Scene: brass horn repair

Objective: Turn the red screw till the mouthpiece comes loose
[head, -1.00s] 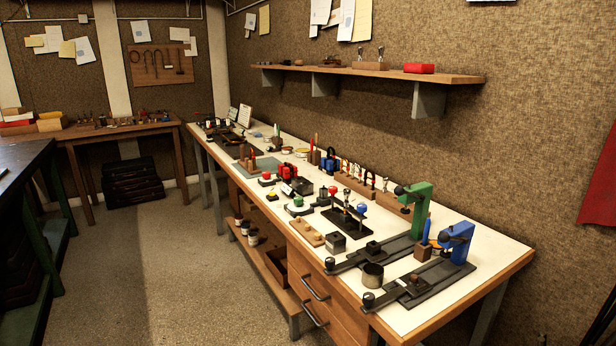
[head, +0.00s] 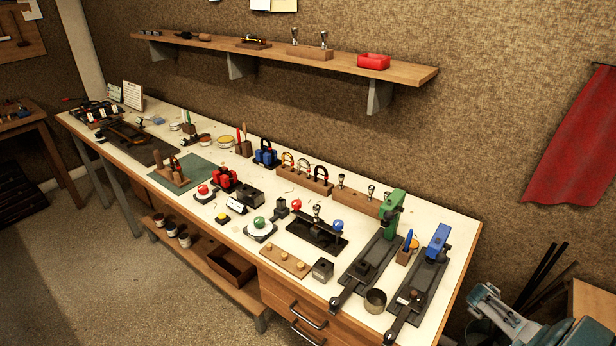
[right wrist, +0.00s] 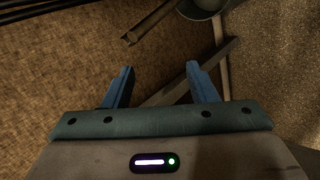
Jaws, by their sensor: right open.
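A black stand (head: 312,238) on the white bench carries a red knob (head: 296,204), a blue knob (head: 337,225) and a small metal mouthpiece-like piece (head: 317,212) between them. The screw threads are too small to make out. My right gripper (right wrist: 159,84) is open and empty in the right wrist view, with its two blue fingers apart above the floor. It is away from the stand, off the bench. My left gripper is not in view.
Green (head: 392,205) and blue (head: 438,240) clamp-like tools on dark bases stand right of the stand. A metal cup (head: 375,301) is near the front edge. A wooden block with pegs (head: 285,263) lies in front. A red cloth (head: 575,140) hangs on the wall.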

